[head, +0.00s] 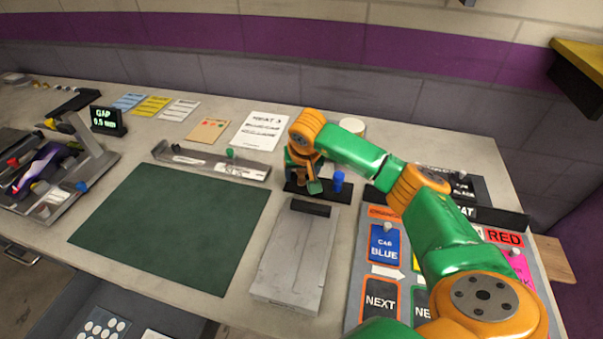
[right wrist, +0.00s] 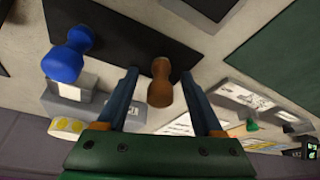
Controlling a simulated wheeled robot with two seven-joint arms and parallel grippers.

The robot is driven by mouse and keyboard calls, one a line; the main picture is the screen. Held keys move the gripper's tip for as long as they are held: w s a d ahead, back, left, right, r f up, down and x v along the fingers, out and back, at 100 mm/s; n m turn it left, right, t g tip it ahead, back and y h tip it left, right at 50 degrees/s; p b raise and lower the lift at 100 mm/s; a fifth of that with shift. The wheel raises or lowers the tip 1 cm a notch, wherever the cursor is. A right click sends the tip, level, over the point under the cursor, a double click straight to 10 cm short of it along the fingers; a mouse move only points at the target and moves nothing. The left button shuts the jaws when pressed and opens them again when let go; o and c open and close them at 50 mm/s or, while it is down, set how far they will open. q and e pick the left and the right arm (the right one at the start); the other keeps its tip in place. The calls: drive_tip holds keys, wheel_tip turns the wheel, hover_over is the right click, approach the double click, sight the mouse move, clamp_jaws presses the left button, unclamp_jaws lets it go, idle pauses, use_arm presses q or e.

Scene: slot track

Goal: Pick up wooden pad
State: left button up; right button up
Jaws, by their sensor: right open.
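The wooden pad (right wrist: 160,84) is a brown, peg-shaped piece with a rounded knob, on a black stand (right wrist: 125,38) in the right wrist view. My right gripper (right wrist: 159,77) is open, with one finger on each side of the pad; I cannot tell whether either touches it. In the head view my right gripper (head: 313,184) is low over the black stand (head: 325,194) and hides the wooden pad. A blue peg-shaped piece (head: 338,181) stands beside it on the stand; it also shows in the right wrist view (right wrist: 66,58). My left gripper is not in view.
A grey metal block (head: 292,257) lies in front of the stand, with a green mat (head: 170,225) left of it. A grey board with coloured cards (head: 384,246) lies to the right, under my right arm. A grey rail (head: 210,165) lies behind the mat.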

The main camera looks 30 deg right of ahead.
drive_tip(key=shift+r, duration=0.1)
clamp_jaws()
